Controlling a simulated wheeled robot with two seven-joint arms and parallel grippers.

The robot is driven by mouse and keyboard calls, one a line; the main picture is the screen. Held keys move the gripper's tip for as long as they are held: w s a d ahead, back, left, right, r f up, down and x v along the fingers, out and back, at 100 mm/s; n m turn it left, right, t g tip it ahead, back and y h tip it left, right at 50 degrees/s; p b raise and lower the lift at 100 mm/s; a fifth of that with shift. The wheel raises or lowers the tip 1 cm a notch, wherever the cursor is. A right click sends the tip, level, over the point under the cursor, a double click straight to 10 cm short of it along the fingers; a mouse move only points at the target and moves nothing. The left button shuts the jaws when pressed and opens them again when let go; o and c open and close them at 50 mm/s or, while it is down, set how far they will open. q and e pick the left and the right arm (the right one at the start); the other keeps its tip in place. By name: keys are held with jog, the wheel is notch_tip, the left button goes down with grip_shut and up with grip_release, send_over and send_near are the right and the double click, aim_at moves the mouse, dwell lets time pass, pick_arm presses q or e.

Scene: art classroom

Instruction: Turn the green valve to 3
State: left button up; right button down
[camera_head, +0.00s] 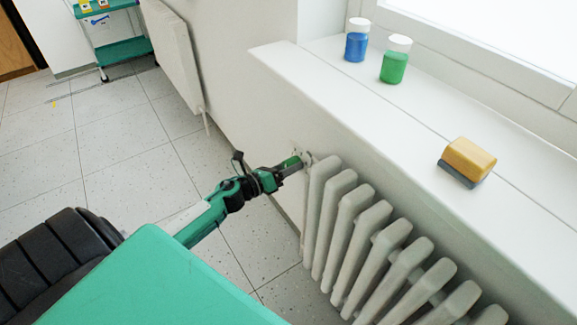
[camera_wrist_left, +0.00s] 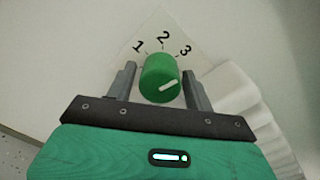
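The green valve (camera_wrist_left: 160,77) is a round knob with a white pointer line on its face. In the left wrist view a white plate behind it carries the numbers 1, 2 and 3 (camera_wrist_left: 186,50). The pointer line slants to the right, below the number 3. My left gripper (camera_wrist_left: 159,82) has one grey finger on each side of the knob, with narrow gaps; it looks open around it. In the head view the left gripper (camera_head: 290,168) reaches the valve at the radiator's far end, where the knob is mostly hidden. My right gripper is out of view.
A white ribbed radiator (camera_head: 345,205) stands along the wall, just right of the left gripper. The windowsill (camera_head: 400,115) above holds a blue jar (camera_head: 356,46), a green jar (camera_head: 394,66) and a yellow sponge-like block (camera_head: 468,158). Tiled floor (camera_head: 125,150) lies open at left.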

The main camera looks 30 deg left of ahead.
pick_arm(q)
jog(key=shift+o, duration=0.4)
jog(key=v, duration=1.3)
jog(key=shift+s+a, duration=0.2)
jog(key=shift+s, duration=0.15)
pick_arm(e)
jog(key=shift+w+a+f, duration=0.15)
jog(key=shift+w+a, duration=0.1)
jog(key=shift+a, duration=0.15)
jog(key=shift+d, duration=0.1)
